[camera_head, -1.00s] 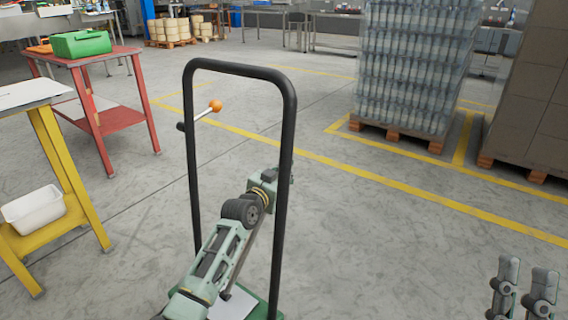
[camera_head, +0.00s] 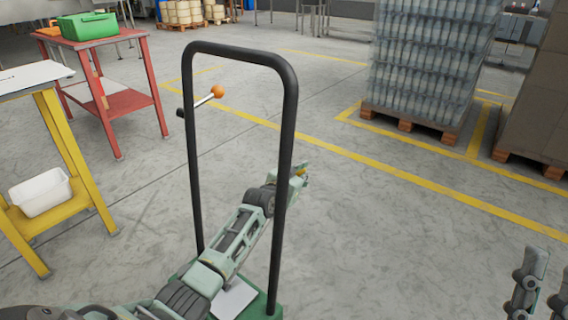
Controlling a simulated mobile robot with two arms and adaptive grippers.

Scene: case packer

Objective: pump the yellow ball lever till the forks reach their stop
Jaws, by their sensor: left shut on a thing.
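A black tubular handle frame (camera_head: 290,110) rises from a green base (camera_head: 268,306) in the middle of the head view. An orange ball (camera_head: 217,91) sits on a thin rod at the frame's left post. My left arm reaches from the lower left through the frame, behind its right post. My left gripper (camera_head: 301,172) is just right of that post, shut on a small yellow thing (camera_head: 302,169), seemingly the yellow ball; its lever is mostly hidden. The forks are not visible. My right gripper (camera_head: 543,282) is at the lower right corner, its fingers apart and empty.
A yellow-legged table (camera_head: 62,130) with a white bin (camera_head: 41,193) and a red table (camera_head: 120,102) with a green box (camera_head: 87,26) stand left. A pallet of bottles (camera_head: 425,65) and brown cartons (camera_head: 540,100) stand back right. The floor between is clear.

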